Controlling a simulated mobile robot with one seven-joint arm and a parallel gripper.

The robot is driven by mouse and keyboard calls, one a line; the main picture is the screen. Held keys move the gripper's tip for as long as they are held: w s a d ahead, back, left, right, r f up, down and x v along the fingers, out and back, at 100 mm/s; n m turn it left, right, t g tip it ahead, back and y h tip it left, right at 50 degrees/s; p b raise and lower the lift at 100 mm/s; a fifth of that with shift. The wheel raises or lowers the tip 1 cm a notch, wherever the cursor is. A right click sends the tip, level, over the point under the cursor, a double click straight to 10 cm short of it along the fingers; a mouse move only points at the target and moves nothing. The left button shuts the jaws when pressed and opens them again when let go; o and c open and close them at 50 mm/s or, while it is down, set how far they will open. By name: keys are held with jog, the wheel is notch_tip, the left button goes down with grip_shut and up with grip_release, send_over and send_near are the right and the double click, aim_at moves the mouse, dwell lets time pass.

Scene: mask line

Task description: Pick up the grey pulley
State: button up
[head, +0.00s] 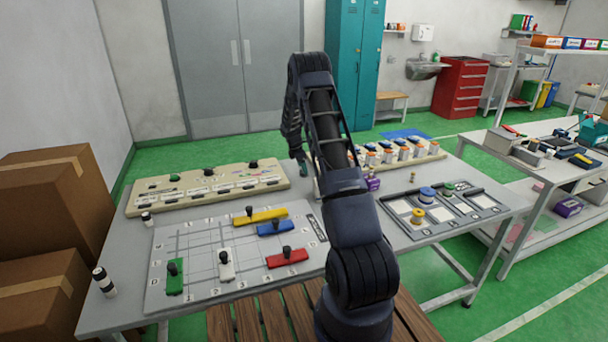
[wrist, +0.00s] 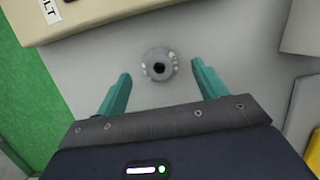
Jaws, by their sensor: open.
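The grey pulley (wrist: 159,66) shows in the wrist view as a round grey piece with a dark centre and pale marks on its sides. It stands on the light grey table top. My gripper (head: 303,168) is open and empty, with its teal fingers pointing toward the table. In the wrist view the pulley shows between and slightly beyond the fingertips, apparently touching neither. In the head view I cannot make the pulley out; my arm covers much of that area.
A cream rack (head: 208,189) with labels lies left of my gripper. A grid board with coloured handles (head: 288,258) is nearer. A grey tray (head: 445,213) lies at right. Black-and-white bottles (head: 104,282) stand at the table's left. Bare table surrounds the pulley.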

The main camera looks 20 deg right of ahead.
jog(key=shift+x, duration=1.4)
jog(key=shift+a, duration=0.1)
jog(key=c, duration=1.1)
